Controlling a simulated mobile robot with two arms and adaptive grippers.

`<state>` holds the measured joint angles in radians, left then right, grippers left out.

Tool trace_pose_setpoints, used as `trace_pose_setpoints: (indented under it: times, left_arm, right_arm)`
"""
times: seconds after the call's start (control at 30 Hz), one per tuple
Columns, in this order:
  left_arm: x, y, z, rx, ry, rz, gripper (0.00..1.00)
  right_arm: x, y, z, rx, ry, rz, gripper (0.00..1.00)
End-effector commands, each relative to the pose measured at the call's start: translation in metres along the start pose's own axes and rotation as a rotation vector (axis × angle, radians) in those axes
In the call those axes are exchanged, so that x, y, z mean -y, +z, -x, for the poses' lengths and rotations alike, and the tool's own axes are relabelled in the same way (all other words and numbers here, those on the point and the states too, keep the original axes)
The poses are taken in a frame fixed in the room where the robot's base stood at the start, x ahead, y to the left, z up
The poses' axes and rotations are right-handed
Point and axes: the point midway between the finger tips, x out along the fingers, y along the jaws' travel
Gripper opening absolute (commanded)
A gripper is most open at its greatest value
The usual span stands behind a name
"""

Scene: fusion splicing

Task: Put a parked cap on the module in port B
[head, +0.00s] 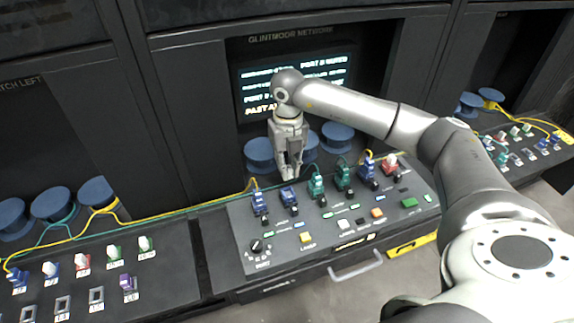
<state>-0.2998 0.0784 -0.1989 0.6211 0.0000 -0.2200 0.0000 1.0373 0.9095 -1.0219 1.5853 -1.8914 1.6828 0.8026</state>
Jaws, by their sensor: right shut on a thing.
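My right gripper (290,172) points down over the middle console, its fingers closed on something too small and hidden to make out. A blue module (289,196) sits in the second port from the left, just below the fingertips, with no cable seen on it. I cannot tell whether the fingertips or the held thing touch it. A red and white capped piece (390,162) stands at the console's back right. Several white-topped pieces, one of them green (145,245), stand on the left panel. The port letters are too small to read. My left gripper is out of view.
Beside the blue module stand a cabled blue module (260,204) and a teal one (317,187). Yellow and teal cables run behind. A lit screen (297,85) and blue spools (337,137) are behind the console. A grey handle (356,266) sticks out in front.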

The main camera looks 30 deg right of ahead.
Motion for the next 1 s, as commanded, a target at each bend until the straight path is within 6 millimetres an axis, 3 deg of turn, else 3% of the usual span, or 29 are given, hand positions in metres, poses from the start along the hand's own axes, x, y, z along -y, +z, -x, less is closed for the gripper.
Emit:
trace_pose_setpoints:
  times: [0.6, 1.0]
  left_arm:
    - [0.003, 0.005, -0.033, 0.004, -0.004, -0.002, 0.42]
    - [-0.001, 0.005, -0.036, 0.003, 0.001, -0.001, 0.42]
  right_arm:
    - [0.0, -0.001, -0.054, -0.001, 0.0, -0.002, 0.04]
    - [0.0, -0.001, -0.06, 0.0, 0.0, -0.002, 0.04]
